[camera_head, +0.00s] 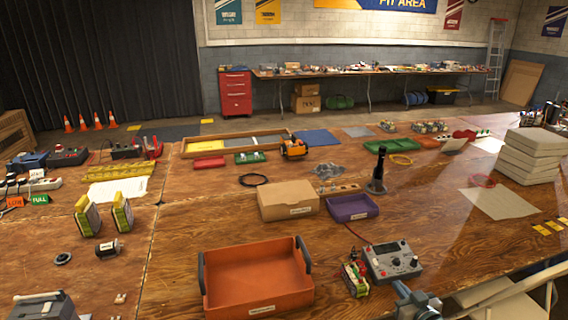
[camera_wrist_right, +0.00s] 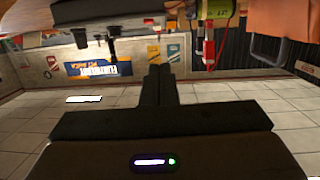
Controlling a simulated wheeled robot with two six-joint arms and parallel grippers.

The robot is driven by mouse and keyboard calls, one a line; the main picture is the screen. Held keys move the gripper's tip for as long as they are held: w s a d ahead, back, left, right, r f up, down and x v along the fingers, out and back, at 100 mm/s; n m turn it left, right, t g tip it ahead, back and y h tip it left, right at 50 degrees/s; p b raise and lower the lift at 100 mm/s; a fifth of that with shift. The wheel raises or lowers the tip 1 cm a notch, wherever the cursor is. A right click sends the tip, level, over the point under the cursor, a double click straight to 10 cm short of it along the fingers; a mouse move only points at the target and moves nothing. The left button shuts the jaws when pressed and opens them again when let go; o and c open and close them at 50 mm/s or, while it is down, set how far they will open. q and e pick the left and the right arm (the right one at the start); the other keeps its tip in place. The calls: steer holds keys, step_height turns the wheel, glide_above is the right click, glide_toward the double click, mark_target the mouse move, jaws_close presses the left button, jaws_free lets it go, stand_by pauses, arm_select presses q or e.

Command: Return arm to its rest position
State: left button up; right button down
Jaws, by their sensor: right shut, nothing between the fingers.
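My right arm comes in at the lower right of the head view, pale and partly cut off by the bottom edge. My right gripper (camera_head: 415,302) is low at the table's front edge, just below the grey charger (camera_head: 392,261). In the right wrist view the dark fingers of my right gripper (camera_wrist_right: 160,82) lie together, shut and empty. The wrist view is upside down. A battery pack with red wiring (camera_head: 355,278) stands left of the charger; a yellow-green pack with red parts (camera_wrist_right: 209,35) shows beyond the fingers in the wrist view. My left gripper is not in view.
An orange tray (camera_head: 232,283) with dark handles sits left of the battery pack. A cardboard box (camera_head: 288,200), purple bin (camera_head: 352,207) and upright black tool (camera_head: 378,170) stand behind. White boxes (camera_head: 535,155) are stacked at right. Bare table (camera_head: 450,235) lies right of the charger.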

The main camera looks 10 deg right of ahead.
steer(key=s+a+f+g, duration=0.3)
steer(key=s+a, duration=0.2)
steer(key=s, duration=0.2)
steer(key=s+a+f+g, duration=0.2)
steer(key=s+a+g, duration=0.1)
steer(key=s+a, duration=0.3)
steer(key=s+a+r+g+h, duration=0.1)
steer(key=s+a+g, duration=0.15)
steer(key=s, duration=0.65)
steer(key=s+a+r+g, duration=0.15)
steer(key=s+g, duration=0.25)
steer(key=s, duration=0.5)
step_height(320, 180, down, 31)
steer(key=d+g, duration=0.1)
steer(key=d, duration=0.1)
steer(key=s+d+f+g, duration=0.1)
steer(key=s+f, duration=1.7)
steer(key=shift+d+f, duration=0.3)
